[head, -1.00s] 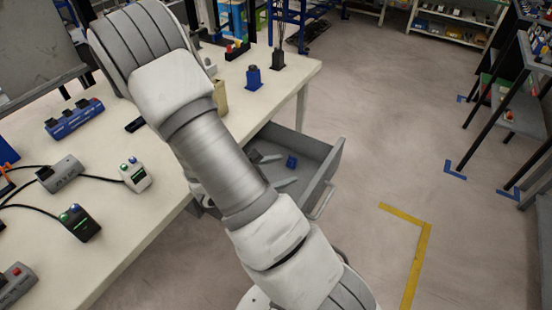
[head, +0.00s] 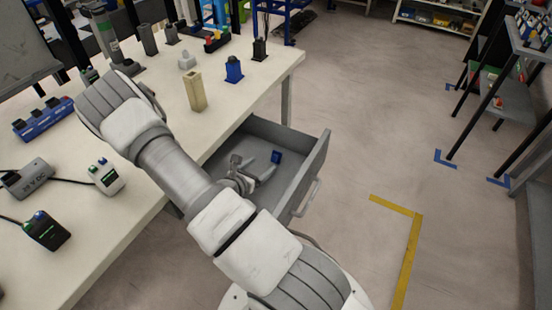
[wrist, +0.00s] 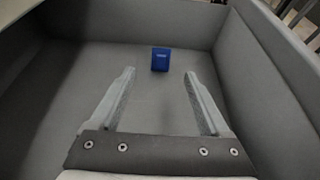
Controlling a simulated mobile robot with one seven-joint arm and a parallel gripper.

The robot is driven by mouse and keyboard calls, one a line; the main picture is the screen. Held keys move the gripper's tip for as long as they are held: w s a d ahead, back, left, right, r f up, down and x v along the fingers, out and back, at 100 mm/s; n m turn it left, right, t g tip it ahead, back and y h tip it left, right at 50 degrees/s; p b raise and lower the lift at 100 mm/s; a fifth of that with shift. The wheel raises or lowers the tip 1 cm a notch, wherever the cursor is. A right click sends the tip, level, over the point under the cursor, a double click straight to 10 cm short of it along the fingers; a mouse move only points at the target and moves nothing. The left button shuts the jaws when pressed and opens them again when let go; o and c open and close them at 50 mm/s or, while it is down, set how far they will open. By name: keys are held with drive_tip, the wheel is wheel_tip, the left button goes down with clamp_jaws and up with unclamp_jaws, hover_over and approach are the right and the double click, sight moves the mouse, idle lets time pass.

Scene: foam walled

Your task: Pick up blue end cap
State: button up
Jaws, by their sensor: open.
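The blue end cap (head: 276,157) is a small blue block on the floor of the open grey drawer (head: 317,165). In the wrist view the end cap (wrist: 160,60) stands toward the far wall of the drawer, slightly beyond my fingertips and between their lines. My gripper (wrist: 160,72) is open and empty, with its two grey fingers spread to either side. In the head view my gripper (head: 262,162) is inside the drawer, close to the end cap on its left. I cannot tell whether the fingers touch the drawer floor.
The drawer walls stand close around my gripper. The white workbench (head: 180,125) above holds a tan block (head: 196,92), a blue bottle-like item (head: 234,70) and several small devices. Open floor with yellow tape (head: 405,250) lies to the right.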

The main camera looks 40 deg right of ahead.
sight(274, 157)
drive_tip(key=b+x, duration=0.1)
drive_tip(key=x, duration=0.8)
drive_tip(key=shift+d+f+b, duration=0.2)
drive_tip(key=shift+d+b, duration=0.1)
drive_tip(key=shift+b, duration=0.1)
clamp_jaws()
